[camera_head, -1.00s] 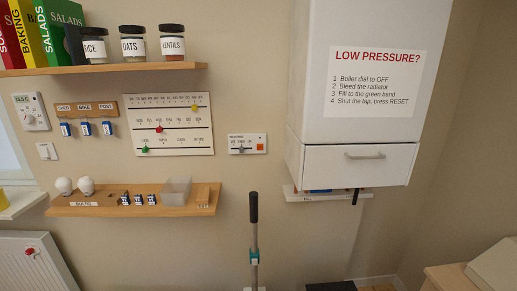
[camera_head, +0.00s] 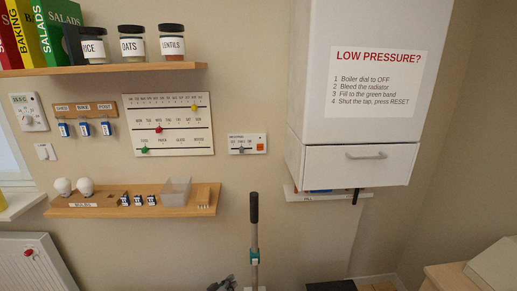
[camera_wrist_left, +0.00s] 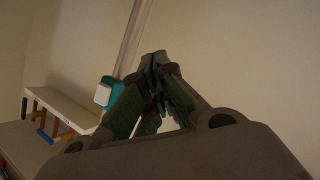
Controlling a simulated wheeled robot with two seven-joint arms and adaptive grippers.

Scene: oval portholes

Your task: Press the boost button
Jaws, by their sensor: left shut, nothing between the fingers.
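A small white control panel (camera_head: 234,143) is on the wall left of the boiler. It has a grey switch lever (camera_head: 242,150) and a square orange button (camera_head: 260,147) at its right end; its lettering is too small to read for certain. My left gripper (camera_head: 224,283) just shows at the bottom edge, well below the panel and left of the upright pole. In the left wrist view its fingers (camera_wrist_left: 158,62) are together with nothing held, before bare wall, and the panel does not show. My right gripper is not in view.
A pole with a black grip (camera_head: 254,208) and teal collar stands below the panel. A wooden shelf (camera_head: 190,211) with bulbs and a clear bin juts out at left. The white boiler (camera_head: 345,125) juts out at right. The wall directly beneath the panel is mostly clear.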

